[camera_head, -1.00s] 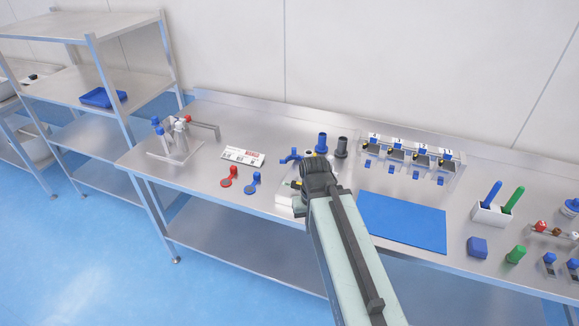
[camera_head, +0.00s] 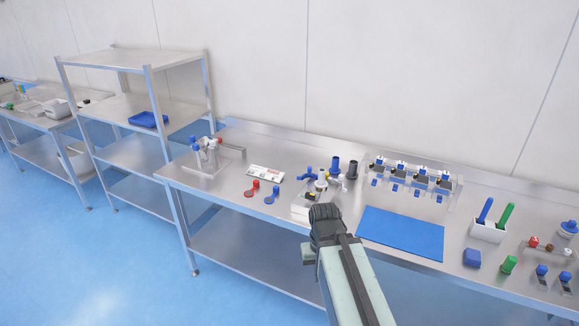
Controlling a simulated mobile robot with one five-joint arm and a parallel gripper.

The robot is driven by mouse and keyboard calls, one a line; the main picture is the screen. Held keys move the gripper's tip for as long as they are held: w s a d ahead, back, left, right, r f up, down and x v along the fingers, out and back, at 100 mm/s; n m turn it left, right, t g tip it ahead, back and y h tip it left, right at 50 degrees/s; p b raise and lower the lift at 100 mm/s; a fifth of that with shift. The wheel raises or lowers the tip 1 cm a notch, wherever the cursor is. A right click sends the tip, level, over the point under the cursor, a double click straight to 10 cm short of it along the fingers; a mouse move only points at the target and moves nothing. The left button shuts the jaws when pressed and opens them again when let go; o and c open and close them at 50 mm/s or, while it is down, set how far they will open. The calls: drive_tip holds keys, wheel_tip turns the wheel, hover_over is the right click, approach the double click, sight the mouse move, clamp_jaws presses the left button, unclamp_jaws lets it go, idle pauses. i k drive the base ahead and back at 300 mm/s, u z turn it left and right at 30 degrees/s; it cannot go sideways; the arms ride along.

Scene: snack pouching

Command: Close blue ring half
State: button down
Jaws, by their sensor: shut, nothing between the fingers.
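A blue piece with a flat round end and a raised knob (camera_head: 272,194) lies near the table's front edge, beside a similar red piece (camera_head: 252,188). A branched blue fitting (camera_head: 308,174) stands behind a small white device (camera_head: 308,198). I cannot tell which blue part is the ring half, or whether it is open. My gripper (camera_head: 325,222) is at the dark end of my arm, in front of the white device and the table's front edge. It is shut and holds nothing visible. Its fingertips are hard to make out.
A blue mat (camera_head: 400,234) lies right of my arm. Behind it is a row of small stations (camera_head: 410,176). Blue and black cylinders (camera_head: 336,167) stand behind the white device. A white card (camera_head: 265,173) and a tube rack (camera_head: 205,158) are at left. Open floor lies in front.

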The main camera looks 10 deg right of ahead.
sight(309, 175)
drive_tip(key=u, duration=0.5)
drive_tip(key=i, duration=1.25)
drive_tip(key=u, duration=0.75)
drive_tip(key=k, duration=0.75)
drive_tip(key=u, duration=0.15)
drive_tip(key=i, duration=0.95)
drive_tip(key=z, duration=0.1)
